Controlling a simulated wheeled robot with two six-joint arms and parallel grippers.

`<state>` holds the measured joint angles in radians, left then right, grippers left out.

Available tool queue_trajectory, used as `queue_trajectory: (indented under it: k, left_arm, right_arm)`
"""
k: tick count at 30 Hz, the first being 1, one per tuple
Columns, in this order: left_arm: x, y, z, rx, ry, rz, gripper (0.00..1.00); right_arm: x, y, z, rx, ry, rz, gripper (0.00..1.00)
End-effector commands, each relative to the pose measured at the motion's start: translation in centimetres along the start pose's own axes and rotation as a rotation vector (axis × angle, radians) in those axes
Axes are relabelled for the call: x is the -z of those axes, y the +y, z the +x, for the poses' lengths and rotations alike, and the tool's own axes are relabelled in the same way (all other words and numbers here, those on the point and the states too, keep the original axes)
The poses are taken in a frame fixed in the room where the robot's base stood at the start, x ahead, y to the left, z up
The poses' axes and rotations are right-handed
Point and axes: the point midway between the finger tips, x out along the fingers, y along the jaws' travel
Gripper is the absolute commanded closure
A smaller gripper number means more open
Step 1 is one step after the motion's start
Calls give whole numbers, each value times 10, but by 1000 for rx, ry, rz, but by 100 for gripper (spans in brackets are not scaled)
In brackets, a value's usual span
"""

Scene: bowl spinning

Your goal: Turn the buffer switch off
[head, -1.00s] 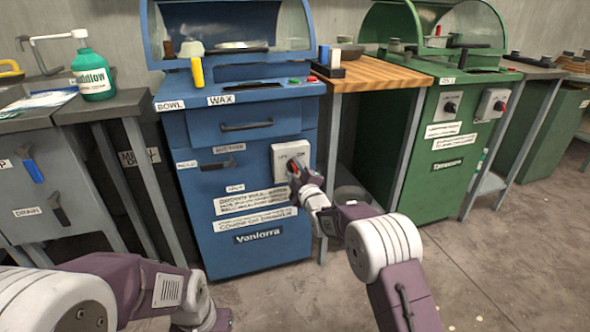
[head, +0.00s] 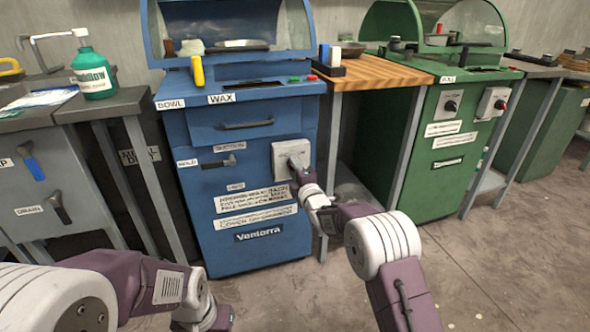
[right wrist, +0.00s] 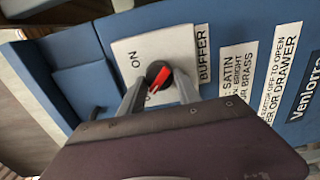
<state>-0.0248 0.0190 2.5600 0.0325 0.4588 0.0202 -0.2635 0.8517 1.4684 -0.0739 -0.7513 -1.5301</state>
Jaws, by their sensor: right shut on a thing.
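In the right wrist view the plate (right wrist: 135,47) reads "ON" at one corner, beside a "BUFFER" label (right wrist: 203,55). Its round dark knob with a red pointer (right wrist: 160,77) sits between the two fingers of my right gripper (right wrist: 160,88), which is shut on it. The second position label is mostly hidden by a finger. My left arm is at the lower left of the head view; its fingertips are not visible.
The blue machine (head: 193,225) has a drawer and small handle near the switch. A wooden-topped table (head: 375,70) stands to its right, then a green machine (head: 405,190) with its own switches. The concrete floor (head: 480,270) in front is clear.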

Motion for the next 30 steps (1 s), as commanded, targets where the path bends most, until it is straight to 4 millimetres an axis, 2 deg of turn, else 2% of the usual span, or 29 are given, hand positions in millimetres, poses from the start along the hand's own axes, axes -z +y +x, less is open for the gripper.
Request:
queue_trajectory:
  k: [10, 11, 12, 23, 26, 30]
  left_arm:
    - [0, 0, 0, 0, 0, 0, 100]
    - [0, 0, 0, 0, 0, 0, 100]
    - [0, 0, 0, 0, 0, 0, 100]
    - [0, 0, -2, 0, 0, 0, 100]
    - [1, 0, -8, 0, 0, 0, 100]
    - [2, 0, -21, 0, 0, 0, 100]
  right_arm:
    - [1, -2, 0, 5, 2, -4, 100]
    - [1, -2, 0, 5, 2, -3, 53]
    - [1, -2, 0, 5, 1, -3, 42]
    - [0, 0, -2, 2, 1, -2, 41]
    - [0, 2, -10, 3, 1, -2, 41]
    - [0, 4, -35, 5, 0, -2, 41]
